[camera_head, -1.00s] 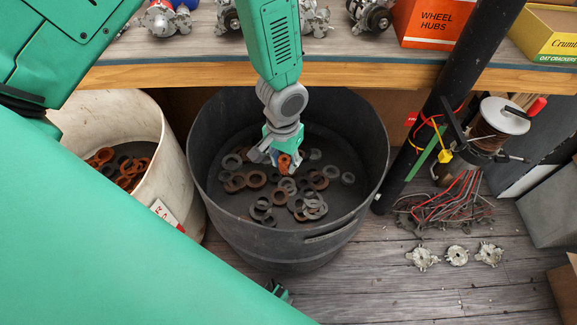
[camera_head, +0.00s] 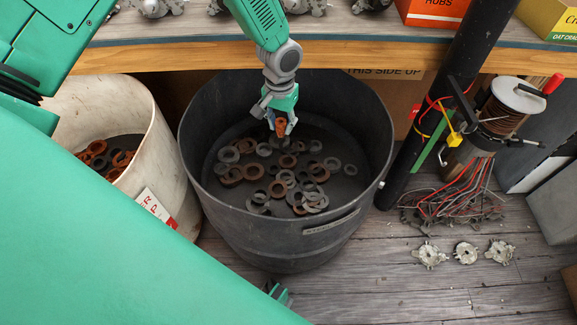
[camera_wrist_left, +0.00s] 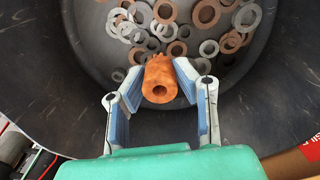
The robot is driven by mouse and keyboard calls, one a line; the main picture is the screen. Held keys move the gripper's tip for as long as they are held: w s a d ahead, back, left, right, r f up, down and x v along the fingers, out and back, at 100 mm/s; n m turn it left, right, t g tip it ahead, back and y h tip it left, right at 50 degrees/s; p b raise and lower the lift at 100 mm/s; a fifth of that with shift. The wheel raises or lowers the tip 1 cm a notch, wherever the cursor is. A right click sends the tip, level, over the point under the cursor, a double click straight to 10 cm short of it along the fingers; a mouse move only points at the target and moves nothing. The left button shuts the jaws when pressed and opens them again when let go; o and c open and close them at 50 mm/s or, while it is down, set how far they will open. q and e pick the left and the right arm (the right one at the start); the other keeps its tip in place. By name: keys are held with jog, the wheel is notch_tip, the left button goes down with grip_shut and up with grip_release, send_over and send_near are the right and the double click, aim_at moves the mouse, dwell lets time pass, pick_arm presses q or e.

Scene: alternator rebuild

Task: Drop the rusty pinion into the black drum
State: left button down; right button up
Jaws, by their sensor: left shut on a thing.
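The rusty pinion (camera_head: 280,125) is an orange-brown toothed piece with a hole through it. My left gripper (camera_head: 281,131) is shut on it and holds it inside the mouth of the black drum (camera_head: 285,235), towards the back wall and above the drum floor. In the left wrist view the pinion (camera_wrist_left: 160,80) sits between the two blue-padded fingers of the gripper (camera_wrist_left: 159,74), hole end towards the camera. Grey and rusty rings (camera_head: 286,176) lie on the drum floor below.
A white bin (camera_head: 165,165) with rusty parts stands left of the drum. A workbench edge (camera_head: 330,55) runs behind it. A black post (camera_head: 440,105) and a wire spool (camera_head: 515,98) stand to the right. Silvery castings (camera_head: 466,253) lie on the floor.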

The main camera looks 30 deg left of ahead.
pick_arm(q)
jog(key=shift+a+f, duration=0.3)
jog(key=shift+f, duration=0.15)
jog(key=c, duration=1.2)
grip_release()
jog(key=shift+a, duration=0.15)
jog(key=shift+o, duration=0.2)
pick_arm(e)
jog(key=shift+a+f, duration=0.25)
jog(key=shift+a, duration=0.1)
pick_arm(q)
jog(key=shift+d, duration=0.2)
pick_arm(e)
jog(key=shift+d, duration=0.1)
pick_arm(q)
notch_tip(320, 180, up, 12)
pick_arm(e)
jog(key=shift+d, duration=0.1)
pick_arm(q)
jog(key=shift+f, duration=0.1)
